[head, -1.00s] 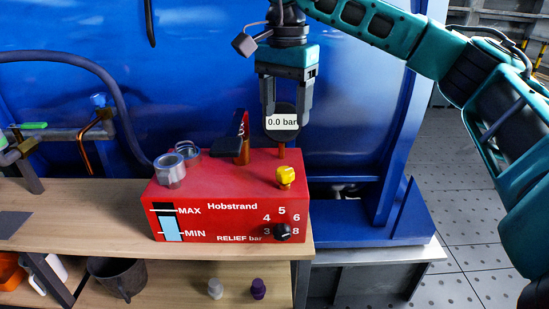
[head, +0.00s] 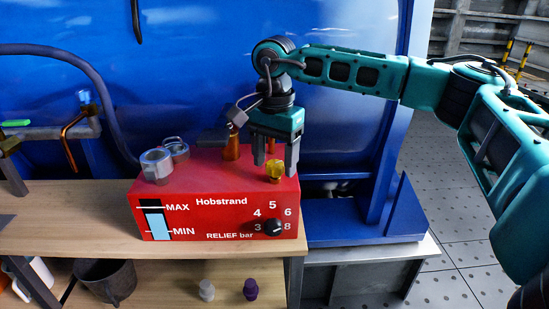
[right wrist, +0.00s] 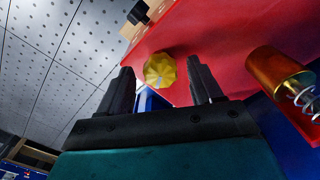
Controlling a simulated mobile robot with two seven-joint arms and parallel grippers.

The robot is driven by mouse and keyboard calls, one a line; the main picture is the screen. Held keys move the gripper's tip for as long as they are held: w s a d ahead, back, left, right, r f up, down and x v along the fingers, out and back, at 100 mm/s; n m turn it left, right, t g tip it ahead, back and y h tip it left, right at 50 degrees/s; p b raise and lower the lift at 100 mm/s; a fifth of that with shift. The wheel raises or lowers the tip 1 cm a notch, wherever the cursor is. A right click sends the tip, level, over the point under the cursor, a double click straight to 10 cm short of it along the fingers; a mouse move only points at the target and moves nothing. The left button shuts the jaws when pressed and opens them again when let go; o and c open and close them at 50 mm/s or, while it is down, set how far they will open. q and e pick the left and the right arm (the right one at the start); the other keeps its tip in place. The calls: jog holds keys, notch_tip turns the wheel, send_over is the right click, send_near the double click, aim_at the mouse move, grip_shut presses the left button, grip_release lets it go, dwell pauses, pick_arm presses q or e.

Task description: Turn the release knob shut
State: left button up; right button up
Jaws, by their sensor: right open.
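The yellow release knob (head: 276,172) stands on the top of the red Hobstrand box (head: 180,192), near its front right. In the right wrist view the faceted knob (right wrist: 160,70) lies in the gap between the fingertips. My right gripper (head: 275,166) points down at the knob with its fingers apart, one on each side; contact does not show. It also shows in the right wrist view (right wrist: 161,67), open. The pressure gauge is hidden behind my gripper in the head view. My left gripper is not in view.
A black relief dial (head: 272,227) is on the box's front. Metal caps (head: 157,166) stand at its top left, and a copper-coloured cylinder (head: 231,148) stands at the back. The wooden bench (head: 65,215) is clear to the left. A blue wall rises behind.

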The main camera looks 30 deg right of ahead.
jog(key=c, duration=1.1)
jog(key=shift+o, duration=0.2)
